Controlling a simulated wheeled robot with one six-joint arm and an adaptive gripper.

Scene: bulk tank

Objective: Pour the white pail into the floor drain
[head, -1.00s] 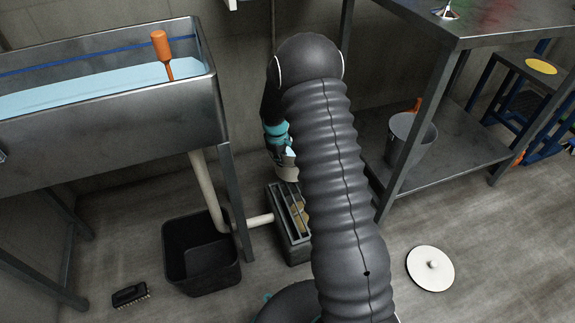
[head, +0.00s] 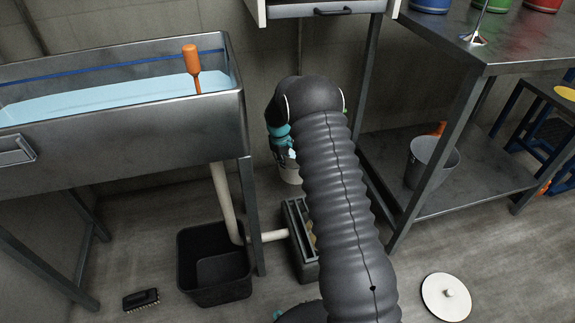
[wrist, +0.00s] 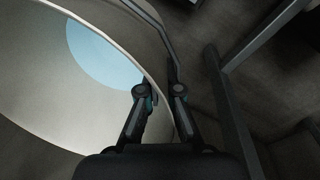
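The white pail (head: 288,171) shows in the head view just below my gripper (head: 288,150), partly hidden behind my arm. In the wrist view the pail (wrist: 60,110) fills the left side, with pale blue liquid in it. My gripper (wrist: 161,95) straddles the pail's rim, one finger inside and one outside, and appears shut on it. A thin bail handle shows beside the fingers. A dark box with slats on the floor (head: 295,219), joined to a white pipe, looks like the floor drain; my arm hides its right side.
A metal tank of blue liquid (head: 130,135) stands at left, with a black bin (head: 215,285) and brush (head: 141,299) below. A metal table at right (head: 500,55) has a grey bucket (head: 432,160) on its shelf. A white disc with a knob (head: 446,297) lies on the floor.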

